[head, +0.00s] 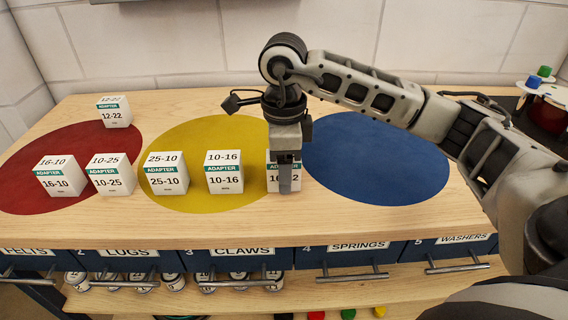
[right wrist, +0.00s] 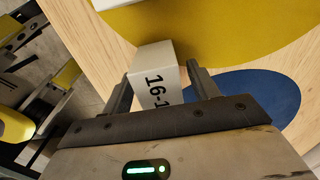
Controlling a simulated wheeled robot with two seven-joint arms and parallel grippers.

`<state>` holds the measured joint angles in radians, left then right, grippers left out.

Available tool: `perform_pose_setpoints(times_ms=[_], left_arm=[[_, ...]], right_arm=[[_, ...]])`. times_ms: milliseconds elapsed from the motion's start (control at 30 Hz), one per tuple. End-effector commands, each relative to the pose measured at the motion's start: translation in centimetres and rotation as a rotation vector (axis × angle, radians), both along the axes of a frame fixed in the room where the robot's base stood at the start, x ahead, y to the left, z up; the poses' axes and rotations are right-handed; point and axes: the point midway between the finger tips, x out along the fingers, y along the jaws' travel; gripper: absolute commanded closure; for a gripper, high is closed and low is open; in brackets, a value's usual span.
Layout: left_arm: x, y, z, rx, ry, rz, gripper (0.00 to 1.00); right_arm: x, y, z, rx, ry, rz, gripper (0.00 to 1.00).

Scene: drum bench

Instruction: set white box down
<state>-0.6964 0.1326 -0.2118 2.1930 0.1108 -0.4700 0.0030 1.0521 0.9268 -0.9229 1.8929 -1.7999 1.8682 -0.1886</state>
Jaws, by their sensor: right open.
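A white box with a green band (head: 272,183) stands upright on the bench at the right edge of the yellow disc (head: 205,130). Its number is partly covered by my right gripper (head: 285,178), which points down over it. In the right wrist view the box (right wrist: 156,62) shows "16-1" and sits between the two fingers of the open right gripper (right wrist: 158,76). A gap shows on at least the right finger's side. Whether the box touches the left finger I cannot tell. My left gripper is not in view.
Boxes 10-16 (head: 224,173) and 25-10 (head: 166,174) stand on the yellow disc. The blue disc (head: 375,160) is clear. Labelled drawers (head: 240,258) line the front.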

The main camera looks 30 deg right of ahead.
Motion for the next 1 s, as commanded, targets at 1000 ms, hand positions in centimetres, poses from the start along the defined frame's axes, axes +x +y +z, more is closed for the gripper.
perform_pose_setpoints(times_ms=[1000], left_arm=[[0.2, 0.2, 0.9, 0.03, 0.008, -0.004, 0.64]], right_arm=[[0.0, 0.0, 12.4, 0.0, 0.0, 0.0, 0.4]])
